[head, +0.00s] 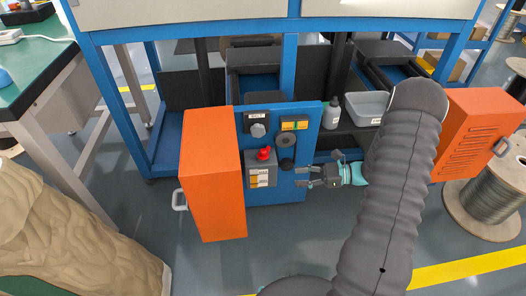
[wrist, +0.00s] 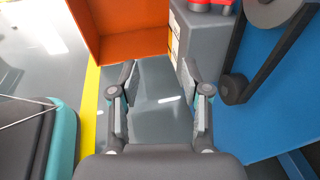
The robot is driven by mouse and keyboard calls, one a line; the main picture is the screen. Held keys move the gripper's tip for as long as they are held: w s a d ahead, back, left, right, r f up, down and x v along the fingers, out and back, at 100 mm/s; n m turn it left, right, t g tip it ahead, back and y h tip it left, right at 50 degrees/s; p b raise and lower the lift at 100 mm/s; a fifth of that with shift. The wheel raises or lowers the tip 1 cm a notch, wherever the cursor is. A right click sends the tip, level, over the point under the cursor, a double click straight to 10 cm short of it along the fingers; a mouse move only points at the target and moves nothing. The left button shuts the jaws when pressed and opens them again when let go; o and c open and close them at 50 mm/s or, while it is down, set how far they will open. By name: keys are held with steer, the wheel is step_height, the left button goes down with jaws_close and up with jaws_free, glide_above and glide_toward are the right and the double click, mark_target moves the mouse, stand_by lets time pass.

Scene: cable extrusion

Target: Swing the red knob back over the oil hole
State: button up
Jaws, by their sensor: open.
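The red knob (head: 264,153) sits on top of a grey box (head: 262,174) on the blue panel (head: 309,150). In the wrist view only the underside of the red part (wrist: 208,4) shows at the top edge, above the grey box (wrist: 205,40). The oil hole cannot be made out in either view. My gripper (head: 302,177) is open and empty, to the right of the grey box and a little lower than the knob. In the wrist view its two fingers (wrist: 157,80) stand apart over bare floor, with the box ahead and to the right.
An open orange cover (head: 212,185) stands left of the box, and its inside (wrist: 122,30) shows in the wrist view. A belt and pulleys (head: 286,150) are beside the box. A bottle (head: 331,114) and grey bin (head: 366,107) stand behind. Floor below is clear.

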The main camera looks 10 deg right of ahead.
mark_target(266, 152)
steer(key=w+r+m+t+y, duration=0.1)
steer(key=w+r+m+t, duration=0.15)
steer(key=w+r, duration=0.2)
steer(key=shift+n, duration=0.25)
steer(key=x, duration=1.2)
steer(key=shift+w+a+r+p, duration=0.1)
steer(key=shift+a+r+p, duration=0.2)
steer(key=shift+r+p, duration=0.05)
jaws_close()
